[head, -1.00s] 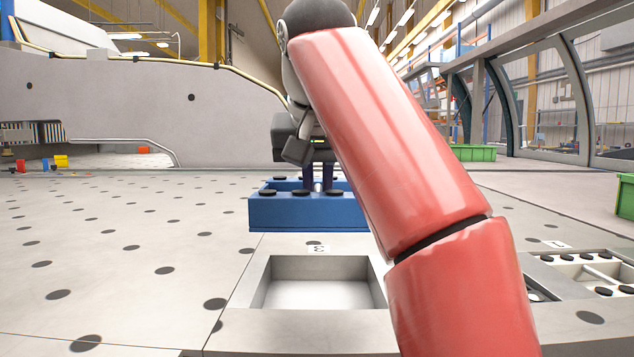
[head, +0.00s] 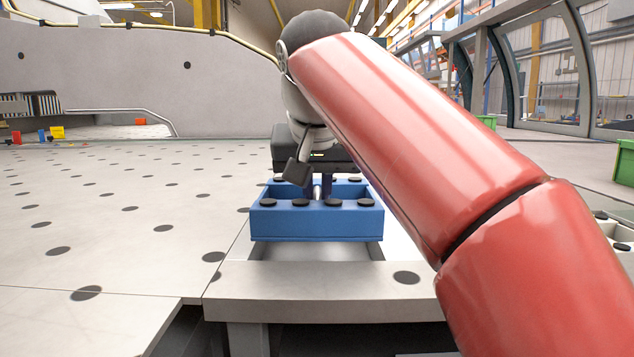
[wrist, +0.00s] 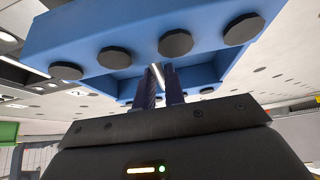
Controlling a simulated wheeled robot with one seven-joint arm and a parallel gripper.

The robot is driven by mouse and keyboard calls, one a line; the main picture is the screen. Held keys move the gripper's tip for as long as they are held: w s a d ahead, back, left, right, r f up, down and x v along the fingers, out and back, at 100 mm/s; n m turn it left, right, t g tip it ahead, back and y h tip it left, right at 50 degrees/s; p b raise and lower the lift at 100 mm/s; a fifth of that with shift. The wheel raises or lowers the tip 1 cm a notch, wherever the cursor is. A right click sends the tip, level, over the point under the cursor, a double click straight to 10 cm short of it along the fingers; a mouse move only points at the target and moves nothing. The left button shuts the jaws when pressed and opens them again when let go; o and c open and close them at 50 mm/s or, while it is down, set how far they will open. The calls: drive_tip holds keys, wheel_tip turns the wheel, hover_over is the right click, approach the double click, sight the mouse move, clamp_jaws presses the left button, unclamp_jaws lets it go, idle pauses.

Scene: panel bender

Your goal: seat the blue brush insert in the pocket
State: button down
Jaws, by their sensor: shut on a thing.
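The blue brush insert (head: 316,222) is a blue block with black round studs on top. In the head view it hangs level over the pocket (head: 318,252), a recess in a light grey frame, and covers most of it. The pocket's near inner part shows below the insert's front face. My gripper (head: 318,186) comes down from above and is shut on the insert near its middle. In the wrist view the fingers (wrist: 163,85) reach into the blue insert (wrist: 140,40) between its studded sides. How far the insert is above the pocket floor is hidden.
A perforated light table (head: 110,215) spreads to the left, mostly clear. Small coloured blocks (head: 57,132) lie at its far left. Another studded unit (head: 618,232) is at the right edge, partly behind my red arm. Green bins (head: 625,165) stand farther right.

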sight(317, 199)
drive_tip(key=shift+f+b, duration=2.25)
drive_tip(key=shift+f, duration=1)
drive_tip(key=shift+f, duration=0.4)
drive_tip(key=c, duration=1.4)
unclamp_jaws()
drive_tip(key=p+v, duration=0.2)
drive_tip(key=v, duration=0.6)
drive_tip(key=shift+f, duration=0.1)
